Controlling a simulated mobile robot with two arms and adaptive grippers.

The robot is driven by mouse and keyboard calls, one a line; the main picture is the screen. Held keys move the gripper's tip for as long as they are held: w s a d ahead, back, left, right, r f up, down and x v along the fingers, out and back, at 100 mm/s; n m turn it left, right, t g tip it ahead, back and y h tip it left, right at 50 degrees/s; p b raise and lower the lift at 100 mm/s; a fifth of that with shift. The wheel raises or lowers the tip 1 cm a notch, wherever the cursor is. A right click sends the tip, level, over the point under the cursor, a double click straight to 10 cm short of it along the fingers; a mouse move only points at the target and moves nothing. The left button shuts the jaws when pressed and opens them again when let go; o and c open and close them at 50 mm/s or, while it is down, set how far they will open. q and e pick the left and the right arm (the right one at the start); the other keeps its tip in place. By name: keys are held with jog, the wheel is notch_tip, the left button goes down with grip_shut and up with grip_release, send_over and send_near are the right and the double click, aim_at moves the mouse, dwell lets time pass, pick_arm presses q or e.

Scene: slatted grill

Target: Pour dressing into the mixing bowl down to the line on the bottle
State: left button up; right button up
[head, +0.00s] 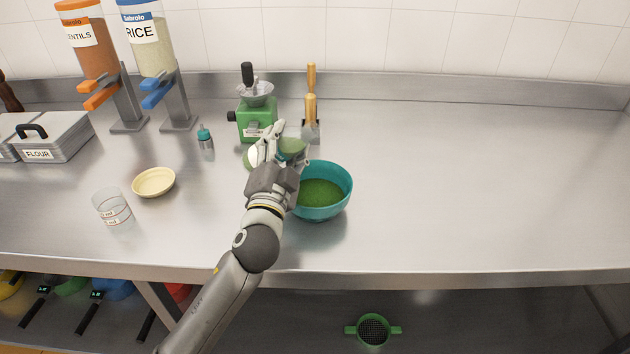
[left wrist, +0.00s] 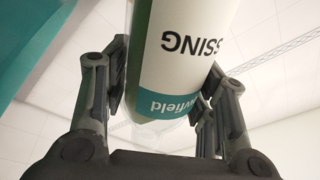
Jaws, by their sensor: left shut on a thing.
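My left gripper (head: 279,142) is shut on the dressing bottle, which it holds above the back left of the mixing bowl. In the left wrist view the bottle (left wrist: 185,65) lies between the fingers, its white label reading "SSING" upside down. The bottle looks tipped over; its mouth and line are not clear to me. In the head view the hand hides most of it. The teal mixing bowl (head: 345,190) stands upright on the counter with green dressing (head: 320,193) inside. The bowl's teal side also shows at the left of the wrist view (left wrist: 25,40). My right gripper is not seen.
A green grinder (head: 256,120) and a holder with wooden-handled tools (head: 311,128) stand behind the bowl. A small teal-capped bottle (head: 206,142), a cream dish (head: 154,182) and a clear measuring cup (head: 112,207) stand left. The counter's right side is clear.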

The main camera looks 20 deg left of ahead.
pick_arm(q)
jog(key=shift+s+d, duration=0.1)
dwell(0.3)
jog(key=shift+m, duration=0.3)
jog(key=shift+a, duration=0.2)
jog(key=shift+m, duration=0.3)
jog(key=shift+a+r+m+h, duration=0.1)
jog(key=shift+r+m+h, duration=0.1)
jog(key=shift+m+h, duration=0.4)
dwell(1.2)
jog(key=shift+a+f+m+t+h, duration=0.2)
jog(key=shift+m+h, duration=0.05)
jog(key=shift+m, duration=0.75)
jog(key=shift+a+f+m+t+h, duration=0.15)
jog(key=shift+m+t+h, duration=0.1)
jog(key=shift+m, duration=0.75)
dwell(3.0)
